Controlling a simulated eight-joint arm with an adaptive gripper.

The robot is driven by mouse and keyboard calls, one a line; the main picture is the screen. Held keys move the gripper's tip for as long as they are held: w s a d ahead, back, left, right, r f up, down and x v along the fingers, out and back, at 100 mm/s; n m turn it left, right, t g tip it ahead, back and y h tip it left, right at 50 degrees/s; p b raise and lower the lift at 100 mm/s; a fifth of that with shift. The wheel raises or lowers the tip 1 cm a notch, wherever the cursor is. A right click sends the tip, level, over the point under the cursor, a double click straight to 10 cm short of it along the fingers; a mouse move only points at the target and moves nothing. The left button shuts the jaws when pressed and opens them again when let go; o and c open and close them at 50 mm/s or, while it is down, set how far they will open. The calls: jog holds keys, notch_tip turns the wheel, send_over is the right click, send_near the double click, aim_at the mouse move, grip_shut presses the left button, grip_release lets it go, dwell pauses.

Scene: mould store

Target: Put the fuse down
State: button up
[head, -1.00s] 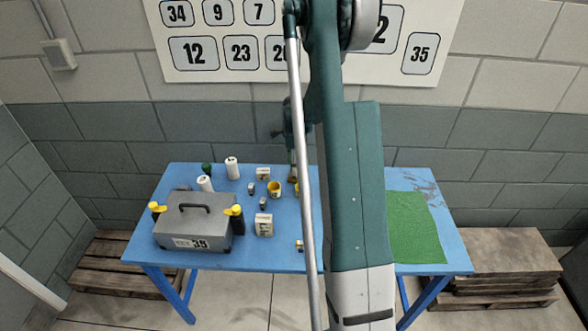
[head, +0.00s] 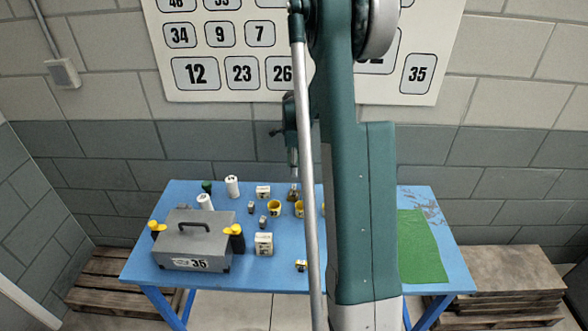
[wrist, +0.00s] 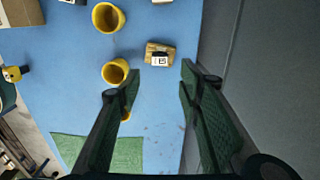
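A small piece with a black and white label, which looks like the fuse (wrist: 160,59), rests on a tan block (wrist: 152,48) in the wrist view. My gripper (wrist: 158,75) is open, its two dark fingers wide apart with nothing held between them. The fuse shows beyond the fingertips, between their lines; the height gap is hard to judge. In the head view my gripper (head: 294,168) hangs over the back middle of the blue table (head: 350,192), above a small brownish thing (head: 294,192). My arm hides part of the table there.
Yellow cups (head: 274,208) stand beside the gripper's spot. A grey case (head: 193,240) numbered 35, white cylinders (head: 232,187), and small boxes (head: 264,243) stand to the left. A green mat (head: 420,248) lies bare at the right. The wall (head: 230,150) is close behind.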

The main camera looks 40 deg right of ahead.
dwell(0.6)
jog(key=s+a+r+n+t, duration=0.1)
jog(key=s+a+r+n, duration=0.1)
jog(key=a+r+n, duration=0.4)
jog(key=s+a+r+n+t+h, duration=0.1)
jog(key=s+a+r+n, duration=0.1)
jog(key=a+r, duration=0.7)
jog(key=s+a+r+n+t, duration=0.1)
jog(key=s+a+r+n, duration=0.3)
jog(key=a, duration=0.6)
jog(key=s+a+r+n+t, duration=0.1)
jog(key=s+a+n+t, duration=0.1)
jog(key=s+a+n, duration=0.5)
jog(key=s+a+r+n+t+y, duration=0.1)
jog(key=s+a+r+n+t, duration=0.1)
jog(key=s+a+n, duration=0.6)
jog(key=shift+s+a, duration=1.75)
jog(key=shift+a, duration=1.4)
jog(key=shift+r, duration=0.1)
